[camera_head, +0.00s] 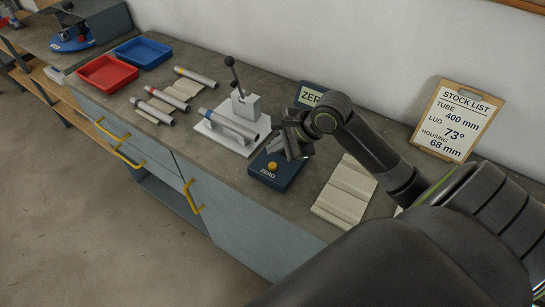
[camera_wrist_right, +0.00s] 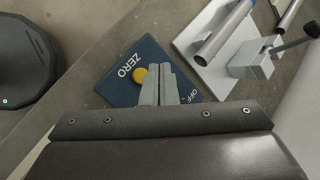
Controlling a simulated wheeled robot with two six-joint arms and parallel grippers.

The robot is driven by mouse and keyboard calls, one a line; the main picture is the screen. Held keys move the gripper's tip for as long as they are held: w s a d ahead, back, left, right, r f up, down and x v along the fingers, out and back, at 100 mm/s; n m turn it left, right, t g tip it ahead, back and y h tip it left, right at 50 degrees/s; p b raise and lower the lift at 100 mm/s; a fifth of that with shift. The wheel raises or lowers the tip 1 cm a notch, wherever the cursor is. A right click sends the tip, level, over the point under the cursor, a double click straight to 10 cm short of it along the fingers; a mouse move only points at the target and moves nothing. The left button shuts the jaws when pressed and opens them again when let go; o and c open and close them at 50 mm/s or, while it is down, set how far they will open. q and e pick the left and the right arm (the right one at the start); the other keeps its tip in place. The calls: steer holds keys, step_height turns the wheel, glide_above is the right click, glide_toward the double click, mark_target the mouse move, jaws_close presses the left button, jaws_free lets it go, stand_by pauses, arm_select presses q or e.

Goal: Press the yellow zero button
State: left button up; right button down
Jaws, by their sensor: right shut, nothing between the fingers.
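The yellow zero button (camera_head: 272,166) sits on a dark blue box marked ZERO (camera_head: 267,179) near the front edge of the bench. In the right wrist view the yellow button (camera_wrist_right: 140,75) shows on the blue box (camera_wrist_right: 120,88), just left of the fingertips. My right gripper (camera_head: 292,150) is shut and empty, above the box and close behind the button. Its fingers (camera_wrist_right: 160,76) also show in the right wrist view. I cannot tell whether they touch the box or button. My left gripper is not in view.
A white jig (camera_head: 228,138) with a tube and lever clamp (camera_head: 246,103) stands left of the box. A display (camera_head: 310,93) stands behind my gripper. An empty ribbed cream rest (camera_head: 345,190) lies right. Loose tubes (camera_head: 152,111), a red tray (camera_head: 107,72) and blue tray (camera_head: 142,52) are further left.

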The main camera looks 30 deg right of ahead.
mark_target(275, 166)
steer(key=shift+f, duration=1.6)
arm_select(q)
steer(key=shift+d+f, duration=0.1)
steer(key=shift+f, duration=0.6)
arm_select(e)
steer(key=shift+f, duration=0.2)
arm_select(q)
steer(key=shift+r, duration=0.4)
arm_select(e)
steer(key=shift+f, duration=0.2)
